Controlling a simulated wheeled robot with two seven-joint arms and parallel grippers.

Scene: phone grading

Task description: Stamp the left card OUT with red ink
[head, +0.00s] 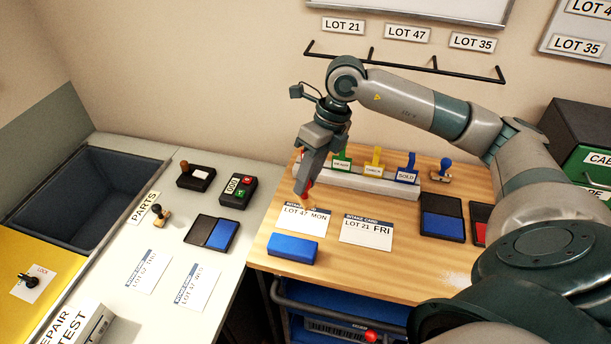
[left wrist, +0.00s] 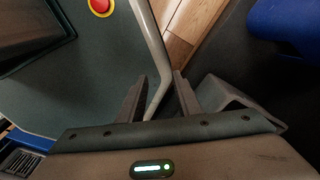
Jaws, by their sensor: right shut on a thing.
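The left intake card (head: 306,223), marked LOT 47 MON, lies on the wooden table beside the right card (head: 367,231), marked LOT 21 FRI. My right gripper (head: 304,184) is shut on a red stamp (head: 307,188), mostly hidden by the fingers, at the back edge of the left card. I cannot tell whether the stamp touches the card. The red ink pad (head: 480,232) is at the right, partly hidden by my right arm. My left gripper (left wrist: 160,95) is open and empty in the left wrist view; it is outside the head view.
A blue ink pad (head: 442,225) lies right of the cards, and a blue block (head: 293,248) in front. The left counter (head: 150,245) carries more cards, pads and stamps.

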